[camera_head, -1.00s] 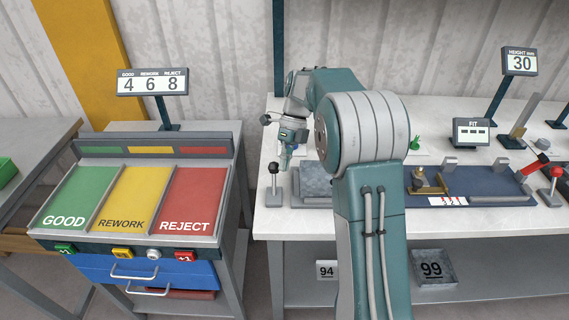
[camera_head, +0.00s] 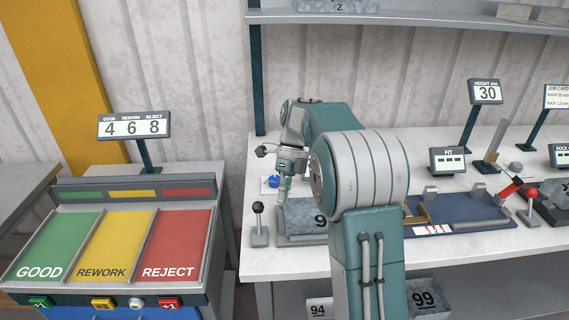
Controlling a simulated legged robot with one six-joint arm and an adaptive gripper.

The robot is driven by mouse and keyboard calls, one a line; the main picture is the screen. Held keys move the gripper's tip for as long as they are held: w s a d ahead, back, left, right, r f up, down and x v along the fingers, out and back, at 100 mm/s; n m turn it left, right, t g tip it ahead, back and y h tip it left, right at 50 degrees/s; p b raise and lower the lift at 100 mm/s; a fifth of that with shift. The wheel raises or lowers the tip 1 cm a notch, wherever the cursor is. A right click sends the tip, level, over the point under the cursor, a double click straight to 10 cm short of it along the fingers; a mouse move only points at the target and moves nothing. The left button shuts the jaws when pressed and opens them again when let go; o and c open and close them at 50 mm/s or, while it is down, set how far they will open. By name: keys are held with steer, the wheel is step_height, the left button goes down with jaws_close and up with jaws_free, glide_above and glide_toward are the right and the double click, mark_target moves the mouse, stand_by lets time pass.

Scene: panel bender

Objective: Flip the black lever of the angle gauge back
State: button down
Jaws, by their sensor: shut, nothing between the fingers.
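A small lever with a black ball knob (camera_head: 257,208) stands upright on a grey base at the left front of the white bench, beside a grey metal block (camera_head: 300,222) whose marking starts with 9. My gripper (camera_head: 281,195) points down above the back left of that block, to the right of the black knob and apart from it. It is shut and empty. My arm hides the right part of the block and the bench behind it.
A blue round part (camera_head: 273,182) sits behind my gripper. A red-knobbed lever (camera_head: 531,193) and a dark blue fixture (camera_head: 470,215) are to the right. The sorting stand (camera_head: 110,250) is at the left. A shelf (camera_head: 400,17) hangs above the bench.

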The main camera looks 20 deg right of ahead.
steer(key=w+d+r, duration=0.3)
steer(key=w+r, duration=0.2)
steer(key=r, duration=0.2)
steer(key=shift+w+d, duration=0.2)
steer(key=shift+w, duration=0.1)
stand_by(0.3)
